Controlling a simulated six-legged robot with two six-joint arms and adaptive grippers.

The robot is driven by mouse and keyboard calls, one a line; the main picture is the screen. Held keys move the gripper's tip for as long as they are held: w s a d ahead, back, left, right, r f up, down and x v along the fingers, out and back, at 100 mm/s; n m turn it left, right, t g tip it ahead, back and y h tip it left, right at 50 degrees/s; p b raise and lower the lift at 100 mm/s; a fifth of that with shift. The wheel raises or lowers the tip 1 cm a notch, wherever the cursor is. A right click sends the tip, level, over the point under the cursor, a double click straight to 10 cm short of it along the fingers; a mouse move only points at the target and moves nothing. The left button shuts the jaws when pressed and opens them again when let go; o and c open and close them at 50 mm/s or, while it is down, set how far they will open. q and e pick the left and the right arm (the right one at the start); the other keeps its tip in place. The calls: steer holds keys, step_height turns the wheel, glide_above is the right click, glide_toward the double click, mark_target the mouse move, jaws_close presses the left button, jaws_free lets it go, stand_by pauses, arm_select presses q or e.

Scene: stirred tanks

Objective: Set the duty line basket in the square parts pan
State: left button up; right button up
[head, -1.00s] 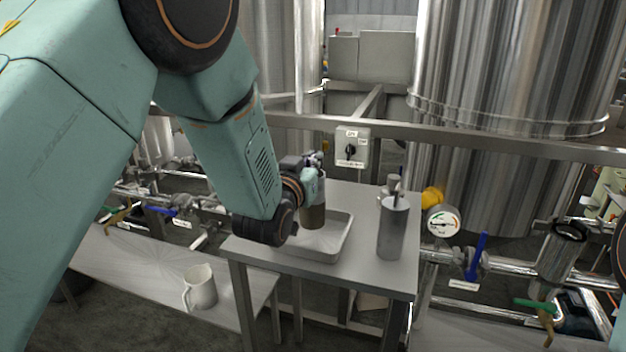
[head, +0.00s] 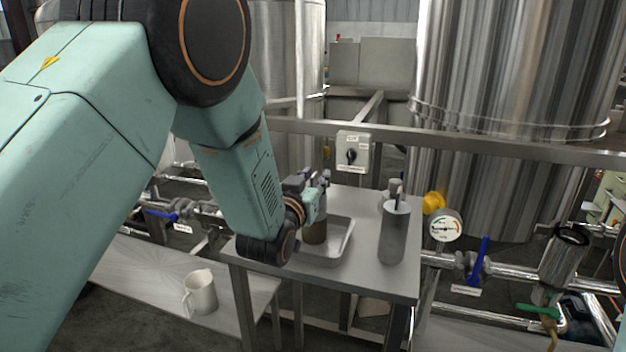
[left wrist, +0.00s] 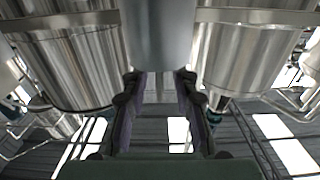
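My left gripper (head: 318,186) is shut on a cylindrical basket (head: 315,232), grey above and brownish at its lower end. I take it for the duty line basket; no label on it is readable. It is upright inside the outline of the shallow metal parts pan (head: 347,243); I cannot tell whether its bottom touches the pan floor. In the left wrist view the grey cylinder (left wrist: 158,32) fills the space between the two fingertips (left wrist: 160,78). My gripper and wrist hide part of the basket and the pan's left side. My right gripper is not in view.
A similar grey cylinder (head: 394,235) stands right of the pan on the steel table (head: 345,279), with a smaller fitting (head: 391,191) behind it. A switch box (head: 353,151) hangs on the rail behind.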

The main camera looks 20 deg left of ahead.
arm_select(q)
steer(key=s+p, duration=0.1)
steer(key=s, duration=1.1)
steer(key=shift+a, duration=0.2)
steer(key=shift+s, duration=0.15)
steer(key=s+a+f+g, duration=0.1)
steer(key=s+f+g, duration=0.25)
steer(key=f, duration=0.45)
steer(key=s+a+f+g+y, duration=0.1)
steer(key=s+f+g, duration=0.2)
steer(key=s+f, duration=0.35)
steer(key=s+a+f+g, duration=0.1)
steer(key=s+f+g, duration=0.2)
steer(key=f, duration=0.6)
steer(key=s+f+g, duration=0.4)
steer(key=s+f, duration=0.1)
steer(key=s, duration=0.6)
steer(key=s+f+g, duration=0.4)
steer(key=s+f, duration=0.2)
steer(key=s, duration=0.6)
steer(key=shift+a+f+n+g+h, duration=0.2)
steer(key=shift+a+n+g+h, duration=0.1)
steer(key=shift+n+g, duration=0.1)
